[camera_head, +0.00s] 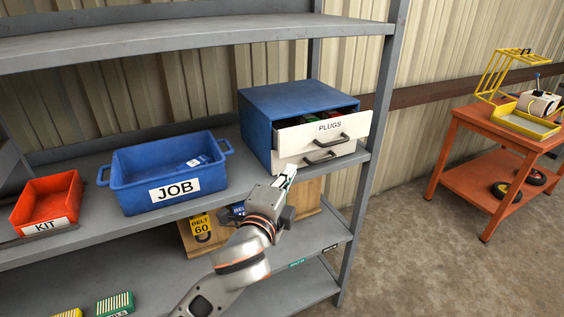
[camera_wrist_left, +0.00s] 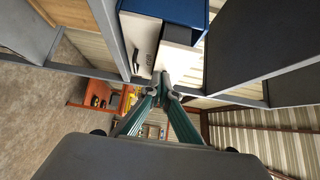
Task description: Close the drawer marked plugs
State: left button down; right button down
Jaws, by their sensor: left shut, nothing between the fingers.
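The drawer marked PLUGS (camera_head: 325,132) is the upper drawer of a blue cabinet (camera_head: 290,98) on the shelf. It is pulled partly out, with red and green contents showing inside. Its white front has a dark bar handle. A lower drawer (camera_head: 312,160) with its own handle sits farther in below it. My left gripper (camera_head: 289,175) is shut and empty, in front of and below the cabinet at its left side in the head view. In the left wrist view its fingertips (camera_wrist_left: 166,88) are together, just below the white drawer fronts (camera_wrist_left: 143,38). My right gripper is not in view.
A blue JOB bin (camera_head: 173,180) and a red KIT bin (camera_head: 48,203) stand left on the same shelf. A grey upright (camera_head: 372,150) stands right of the cabinet. An orange cart (camera_head: 490,160) is farther right. Open floor lies between.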

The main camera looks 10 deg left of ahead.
aim_at(288, 154)
pick_arm(q)
jog(key=shift+w+a, duration=0.4)
jog(key=shift+w, duration=0.3)
jog(key=shift+w+a, duration=0.4)
jog(key=shift+w, duration=0.35)
jog(key=shift+w+a, duration=0.4)
jog(key=shift+w, duration=0.3)
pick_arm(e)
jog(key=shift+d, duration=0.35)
pick_arm(q)
jog(key=shift+d, duration=0.1)
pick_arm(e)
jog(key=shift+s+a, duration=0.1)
